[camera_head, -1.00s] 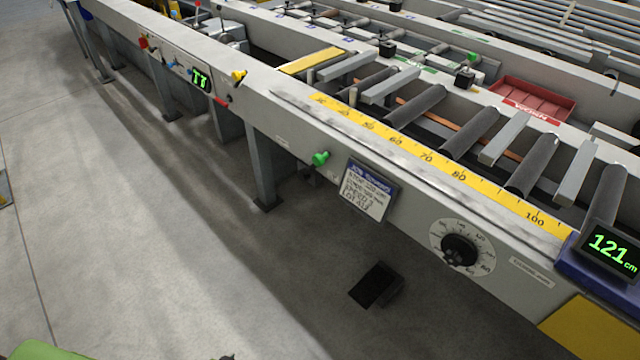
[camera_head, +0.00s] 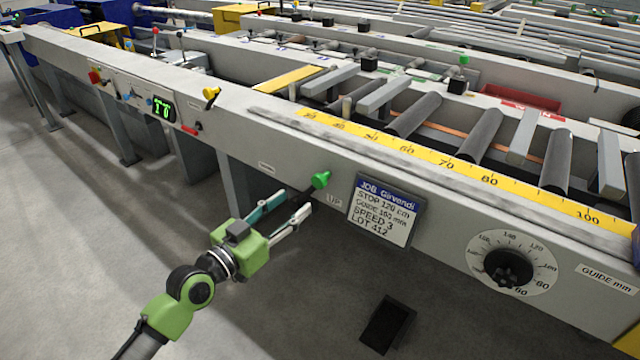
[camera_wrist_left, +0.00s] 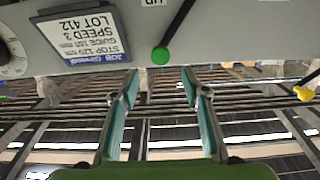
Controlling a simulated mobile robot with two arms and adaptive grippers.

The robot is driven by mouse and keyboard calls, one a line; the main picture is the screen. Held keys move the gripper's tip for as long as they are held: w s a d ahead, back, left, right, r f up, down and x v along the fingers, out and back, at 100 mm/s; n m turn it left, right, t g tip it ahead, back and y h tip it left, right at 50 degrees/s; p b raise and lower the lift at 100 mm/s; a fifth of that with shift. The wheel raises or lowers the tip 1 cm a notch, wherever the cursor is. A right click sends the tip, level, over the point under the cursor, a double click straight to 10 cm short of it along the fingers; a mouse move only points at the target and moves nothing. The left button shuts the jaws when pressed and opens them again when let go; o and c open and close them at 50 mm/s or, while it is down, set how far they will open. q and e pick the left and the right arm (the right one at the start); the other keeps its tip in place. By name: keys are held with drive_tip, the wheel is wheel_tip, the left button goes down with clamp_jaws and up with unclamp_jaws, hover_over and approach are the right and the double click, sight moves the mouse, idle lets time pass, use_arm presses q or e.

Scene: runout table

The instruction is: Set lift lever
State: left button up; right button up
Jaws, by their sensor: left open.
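The green round knob (camera_head: 320,179) of a lever sits on the front face of the long grey table rail, left of the job card. A small label (camera_head: 333,200), apparently "UP", is beside it. My left gripper (camera_head: 294,205) is open and empty, just below and left of the knob, fingers pointing toward it. In the left wrist view the green knob (camera_wrist_left: 160,55) appears just beyond and between the two open teal-lined fingertips (camera_wrist_left: 160,76), apart from them. A dark rod or line meets the knob there. My right gripper is not in view.
The job card (camera_head: 382,210) hangs right of the knob, with a guide dial (camera_head: 508,268) further right. A yellow knob (camera_head: 211,93), a red handle (camera_head: 190,129) and a green display (camera_head: 162,108) are to the left. A black pedal (camera_head: 388,325) lies on the floor, otherwise open in front.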

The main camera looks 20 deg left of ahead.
sight(316, 184)
use_arm(q)
drive_tip(key=x, duration=1)
drive_tip(key=shift+w+d+f, duration=0.1)
drive_tip(key=shift+w, duration=0.2)
drive_tip(key=shift+w+d+b, duration=0.15)
drive_tip(key=shift+w+b, duration=0.15)
drive_tip(key=shift+w, duration=0.1)
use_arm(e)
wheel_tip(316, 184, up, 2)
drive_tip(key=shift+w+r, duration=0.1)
use_arm(q)
clamp_jaws()
